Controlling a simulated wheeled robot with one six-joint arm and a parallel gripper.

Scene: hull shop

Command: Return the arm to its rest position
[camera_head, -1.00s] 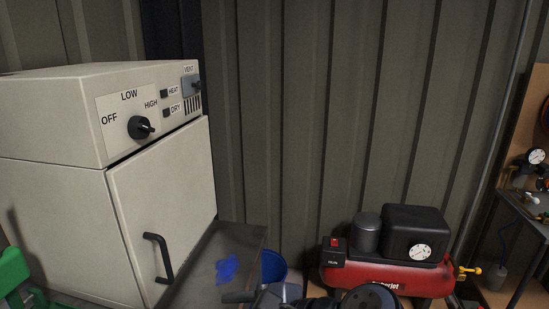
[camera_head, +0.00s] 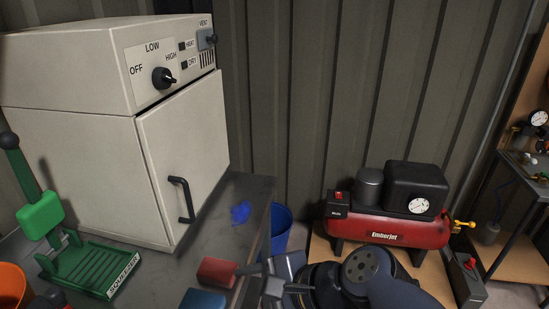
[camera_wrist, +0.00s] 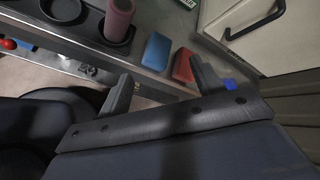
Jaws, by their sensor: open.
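My gripper shows in the wrist view (camera_wrist: 164,86) with its two dark fingers spread apart and nothing between them. In the head view my arm comes up at the bottom centre, and my gripper (camera_head: 258,280) is at its left end, near the bench's right edge. A red block (camera_head: 217,272) and a blue block (camera_head: 204,300) lie on the bench just left of it. In the wrist view the blue block (camera_wrist: 157,51) and the red block (camera_wrist: 183,66) appear beyond the fingers, apart from them as far as I can tell.
A cream oven (camera_head: 70,130) stands on the bench (camera_head: 245,195), its door shut. A green press (camera_head: 95,268) and an orange container (camera_head: 12,288) are at left. A blue bin (camera_head: 281,228) stands beyond the bench edge. A red compressor (camera_head: 388,233) stands against the corrugated wall.

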